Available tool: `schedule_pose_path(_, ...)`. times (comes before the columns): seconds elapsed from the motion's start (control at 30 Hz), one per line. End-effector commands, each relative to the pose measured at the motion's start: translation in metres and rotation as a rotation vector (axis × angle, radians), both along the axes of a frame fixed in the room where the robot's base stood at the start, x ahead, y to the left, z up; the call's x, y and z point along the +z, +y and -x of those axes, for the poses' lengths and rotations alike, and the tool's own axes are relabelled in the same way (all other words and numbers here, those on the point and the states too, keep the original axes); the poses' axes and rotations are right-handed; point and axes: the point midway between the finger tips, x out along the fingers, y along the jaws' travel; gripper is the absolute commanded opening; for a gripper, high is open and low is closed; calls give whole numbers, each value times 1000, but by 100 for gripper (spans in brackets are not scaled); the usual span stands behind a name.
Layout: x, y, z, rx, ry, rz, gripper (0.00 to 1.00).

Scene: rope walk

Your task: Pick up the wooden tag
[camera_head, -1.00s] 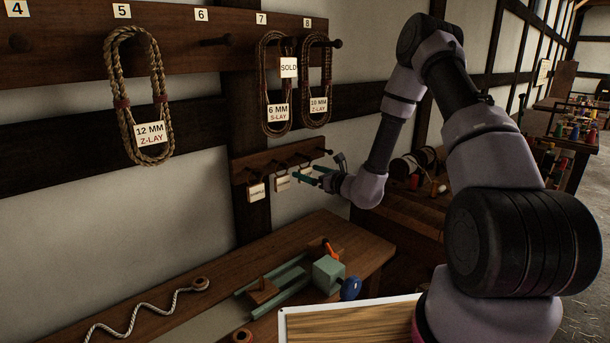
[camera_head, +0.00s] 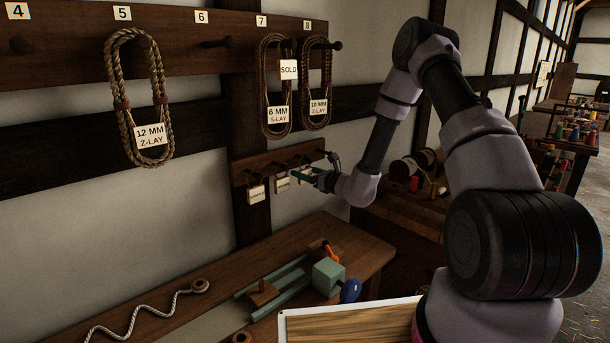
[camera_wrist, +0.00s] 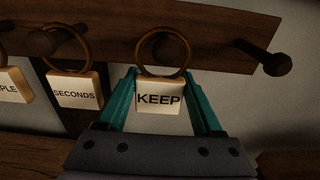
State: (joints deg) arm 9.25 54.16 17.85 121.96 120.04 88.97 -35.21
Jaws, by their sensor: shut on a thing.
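Wooden tags hang by rings from a small peg rail on the wall. In the wrist view, the tag marked KEEP (camera_wrist: 159,97) sits between the teal fingers of my gripper (camera_wrist: 160,88), which are shut on its sides. Its ring (camera_wrist: 162,52) stands above it, close to the rail. To its left hang the SECONDS tag (camera_wrist: 75,91) and a partly cut-off tag ending in PLE (camera_wrist: 14,86). In the head view, my gripper (camera_head: 305,174) is at the right part of the rail, and the held tag is too small to make out.
The peg rail (camera_head: 240,174) has a bare peg at its right end (camera_wrist: 277,64). Below is a bench (camera_head: 215,298) with a green tool (camera_head: 328,275) and a white rope (camera_head: 150,310). Rope coils, such as the 12 MM coil (camera_head: 116,70), hang above.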

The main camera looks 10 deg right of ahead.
Motion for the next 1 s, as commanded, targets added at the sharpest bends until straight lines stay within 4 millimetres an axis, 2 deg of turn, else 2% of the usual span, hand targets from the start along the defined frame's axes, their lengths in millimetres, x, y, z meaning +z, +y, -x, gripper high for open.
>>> schedule_pose_path(0.17, 16, 0, 0, 1, -3, 1, 15)
schedule_pose_path(0.37, 12, -28, 37, -2, 3, 1, 15)
schedule_pose_path(0.7, 12, -82, 111, -4, 3, 0, 15)
schedule_pose_path(0.8, 13, -93, 127, -3, 3, -1, 15)
schedule_pose_path(1.0, 11, -104, 143, -1, 1, 0, 15)
